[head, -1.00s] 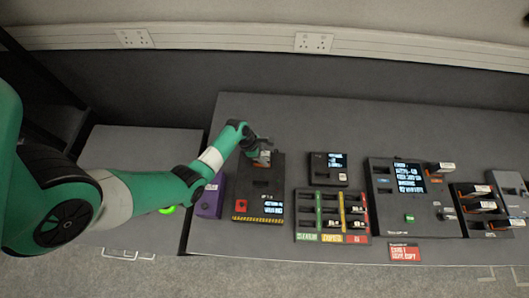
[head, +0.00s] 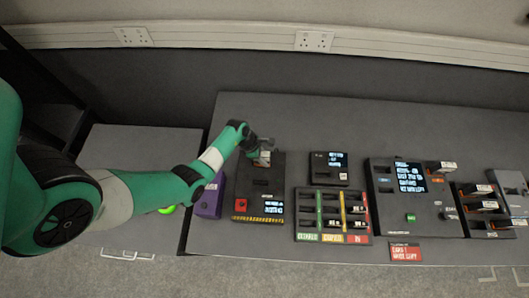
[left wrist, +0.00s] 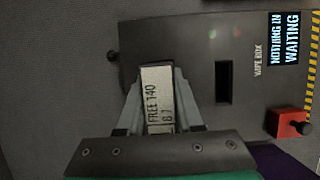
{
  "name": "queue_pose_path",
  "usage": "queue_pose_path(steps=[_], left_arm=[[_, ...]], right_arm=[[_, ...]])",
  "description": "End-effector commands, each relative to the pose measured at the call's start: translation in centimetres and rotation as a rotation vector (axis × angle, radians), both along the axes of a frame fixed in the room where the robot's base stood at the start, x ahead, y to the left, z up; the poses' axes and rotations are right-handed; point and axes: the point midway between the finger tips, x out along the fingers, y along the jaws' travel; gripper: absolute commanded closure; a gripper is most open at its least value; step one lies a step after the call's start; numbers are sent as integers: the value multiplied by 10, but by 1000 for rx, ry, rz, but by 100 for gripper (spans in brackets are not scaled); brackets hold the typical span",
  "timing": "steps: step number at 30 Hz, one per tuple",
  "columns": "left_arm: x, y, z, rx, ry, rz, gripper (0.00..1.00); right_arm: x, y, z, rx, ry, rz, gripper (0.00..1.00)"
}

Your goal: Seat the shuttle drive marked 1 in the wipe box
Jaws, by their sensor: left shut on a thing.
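My left gripper (head: 264,152) is shut on a drive (head: 263,160) over the back part of the wipe box. In the left wrist view, the gripper (left wrist: 158,78) has its two fingers on either side of this drive. Its pale label (left wrist: 157,102) reads "FREE 140" with a smaller second line; I cannot make out a mark 1. My right gripper is out of view.
A purple block (head: 209,198) stands left of the wipe box. Right of it are a rack with coloured lanes (head: 333,226), a small screen unit (head: 320,176) and a large console (head: 388,212). Several drives stand in racks at the far right (head: 484,204).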

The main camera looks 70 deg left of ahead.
Motion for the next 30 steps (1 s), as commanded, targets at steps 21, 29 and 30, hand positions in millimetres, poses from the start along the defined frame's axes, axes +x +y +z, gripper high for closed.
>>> queue_pose_path(steps=[21, 29, 30], left_arm=[[0, 0, 0, 0, 0, 0, 10], [0, 0, 0, 0, 0, 0, 10], [0, 0, 0, 0, 0, 0, 10]], right_arm=[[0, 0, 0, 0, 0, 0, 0], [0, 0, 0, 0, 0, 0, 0], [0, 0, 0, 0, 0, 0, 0]])
